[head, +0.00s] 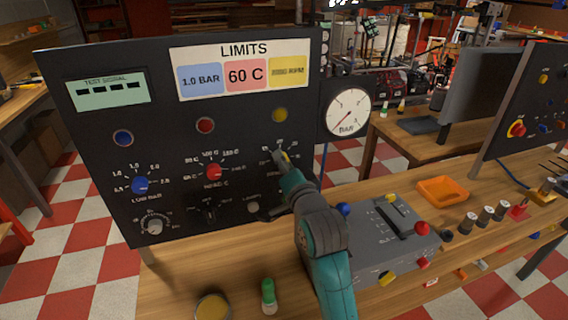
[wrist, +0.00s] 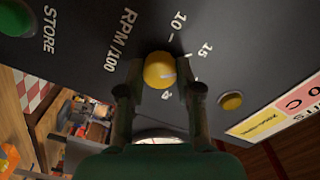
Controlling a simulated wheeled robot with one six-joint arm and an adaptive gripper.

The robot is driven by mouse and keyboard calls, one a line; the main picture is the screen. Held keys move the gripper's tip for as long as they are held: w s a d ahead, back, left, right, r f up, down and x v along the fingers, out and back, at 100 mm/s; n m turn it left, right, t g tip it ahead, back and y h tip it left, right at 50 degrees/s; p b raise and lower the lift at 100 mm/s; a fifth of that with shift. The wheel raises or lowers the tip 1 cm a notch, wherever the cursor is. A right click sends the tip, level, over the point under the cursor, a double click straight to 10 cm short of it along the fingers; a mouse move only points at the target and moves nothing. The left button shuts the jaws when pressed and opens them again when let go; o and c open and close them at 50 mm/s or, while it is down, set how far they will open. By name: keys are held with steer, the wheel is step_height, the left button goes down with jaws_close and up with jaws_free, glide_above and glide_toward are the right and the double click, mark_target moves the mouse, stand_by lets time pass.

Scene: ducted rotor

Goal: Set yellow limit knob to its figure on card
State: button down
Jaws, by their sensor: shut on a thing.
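The yellow limit knob (wrist: 159,68) sits on the dark panel, between the two fingertips of my gripper (wrist: 160,84) in the wrist view. The fingers are shut on it from both sides. A pale line on the knob points to picture right, near the scale past the 15 mark; its exact setting is unclear. The scale reads RPM/100, with 10 and 15 legible. In the head view my gripper (head: 283,158) largely covers the knob. The LIMITS card (head: 243,50) shows 1.0 BAR on blue, 60 C on red, and a blurred RPM figure on yellow (head: 291,72).
A yellow lamp (head: 280,115) is above the knob. The red knob (head: 213,172) and blue knob (head: 140,184) are left of it. A round gauge (head: 348,109) stands right. A grey control box (head: 378,240) and green-capped bottle (head: 268,295) are on the bench below.

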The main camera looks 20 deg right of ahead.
steer(key=shift+m, duration=4.2)
steer(key=shift+f, duration=0.1)
steer(key=c, duration=0.8)
jaws_free()
steer(key=shift+o, duration=0.2)
steer(key=s, duration=1.2)
